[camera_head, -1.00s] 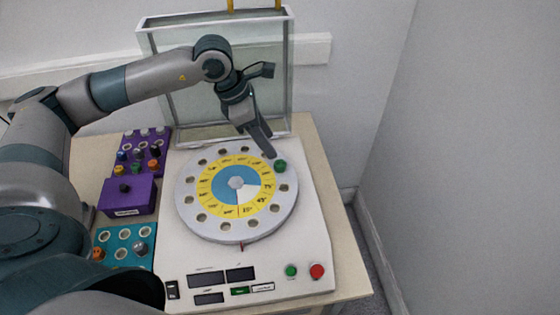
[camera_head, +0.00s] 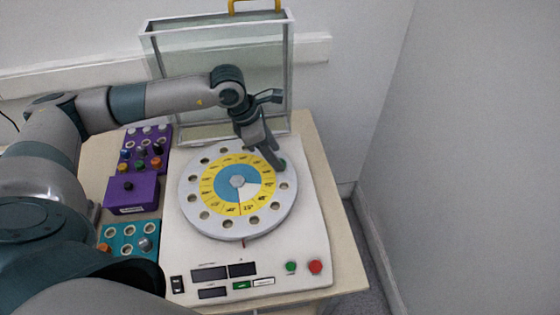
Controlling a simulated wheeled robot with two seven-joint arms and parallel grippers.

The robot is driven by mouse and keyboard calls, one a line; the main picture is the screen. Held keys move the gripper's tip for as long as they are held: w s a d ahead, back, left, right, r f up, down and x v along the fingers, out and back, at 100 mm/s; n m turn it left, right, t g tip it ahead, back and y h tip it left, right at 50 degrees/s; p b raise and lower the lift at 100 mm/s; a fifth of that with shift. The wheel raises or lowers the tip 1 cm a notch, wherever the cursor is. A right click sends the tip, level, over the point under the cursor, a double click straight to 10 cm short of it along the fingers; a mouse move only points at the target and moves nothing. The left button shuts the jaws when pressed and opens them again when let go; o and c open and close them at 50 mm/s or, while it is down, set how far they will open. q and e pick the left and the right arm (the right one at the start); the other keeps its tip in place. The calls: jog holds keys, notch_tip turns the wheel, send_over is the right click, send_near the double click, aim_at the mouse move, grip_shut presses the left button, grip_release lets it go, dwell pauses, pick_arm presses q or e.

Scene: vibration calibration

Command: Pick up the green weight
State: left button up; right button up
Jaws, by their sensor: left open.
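The green weight (camera_head: 282,163) sits in a hole near the upper right rim of the round grey disc (camera_head: 238,231). It is partly hidden behind my gripper's finger. My left gripper (camera_head: 277,165) reaches down from above with its fingertips right at the weight. It is open; I cannot tell whether the fingers touch the weight. My right gripper is not in view.
A glass-sided case (camera_head: 215,50) stands behind the disc. Purple trays (camera_head: 132,193) and a teal tray (camera_head: 117,230) with small knob-like weights are at the left. Green (camera_head: 291,267) and red (camera_head: 315,267) buttons are on the machine's front. A wall is close on the right.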

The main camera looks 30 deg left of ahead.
pick_arm(q)
jog(key=shift+p+x, duration=0.5)
jog(key=shift+x, duration=0.95)
jog(key=shift+a, duration=0.1)
jog(key=shift+s, duration=0.1)
jog(key=c, duration=1.1)
